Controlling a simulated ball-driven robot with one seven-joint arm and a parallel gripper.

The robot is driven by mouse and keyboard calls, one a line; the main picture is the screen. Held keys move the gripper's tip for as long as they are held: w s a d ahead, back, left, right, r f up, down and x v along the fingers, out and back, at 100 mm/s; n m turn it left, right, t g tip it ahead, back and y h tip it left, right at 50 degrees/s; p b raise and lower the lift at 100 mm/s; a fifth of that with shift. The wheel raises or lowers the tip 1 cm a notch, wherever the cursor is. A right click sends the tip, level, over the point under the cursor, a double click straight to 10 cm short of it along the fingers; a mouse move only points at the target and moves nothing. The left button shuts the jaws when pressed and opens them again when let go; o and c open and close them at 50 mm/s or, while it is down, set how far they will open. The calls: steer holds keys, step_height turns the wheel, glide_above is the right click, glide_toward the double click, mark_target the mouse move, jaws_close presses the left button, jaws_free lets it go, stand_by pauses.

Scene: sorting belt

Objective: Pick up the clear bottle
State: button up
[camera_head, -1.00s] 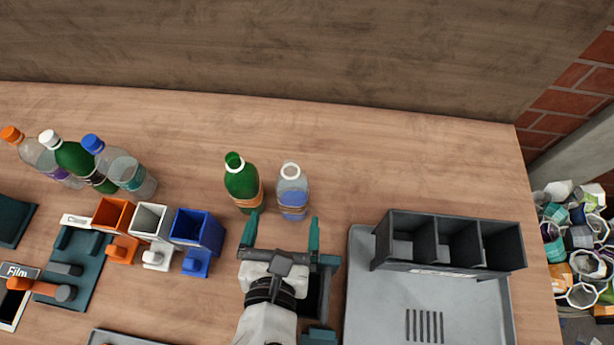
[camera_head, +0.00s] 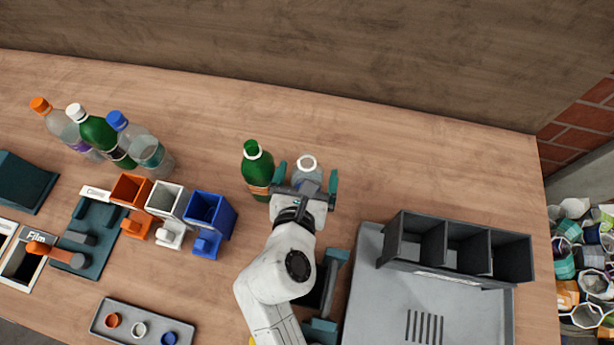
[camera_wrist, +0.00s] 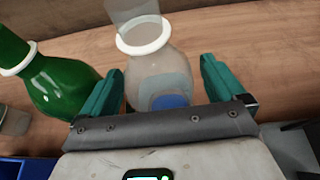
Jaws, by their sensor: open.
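The clear bottle (camera_head: 307,169) with a white neck ring stands upright on the wooden table, its lower part hidden behind my gripper in the head view. My gripper (camera_head: 305,183) is open, with a teal finger on each side of the bottle. In the wrist view the clear bottle (camera_wrist: 158,72) shows between the two fingers of my gripper (camera_wrist: 163,85), with a blue patch low in it. I cannot tell whether the fingers touch it. A green bottle (camera_head: 257,168) stands just left of it, outside the left finger, and also shows in the wrist view (camera_wrist: 62,84).
Three capped bottles (camera_head: 105,136) stand at the far left. Orange, white and blue bins (camera_head: 209,211) are left of my arm. A grey tray (camera_head: 365,285) with a dark three-compartment box (camera_head: 455,245) is at right. The table behind the bottles is clear.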

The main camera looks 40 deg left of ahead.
steer(key=c, duration=1.3)
steer(key=shift+c, duration=0.7)
steer(key=shift+r, duration=0.1)
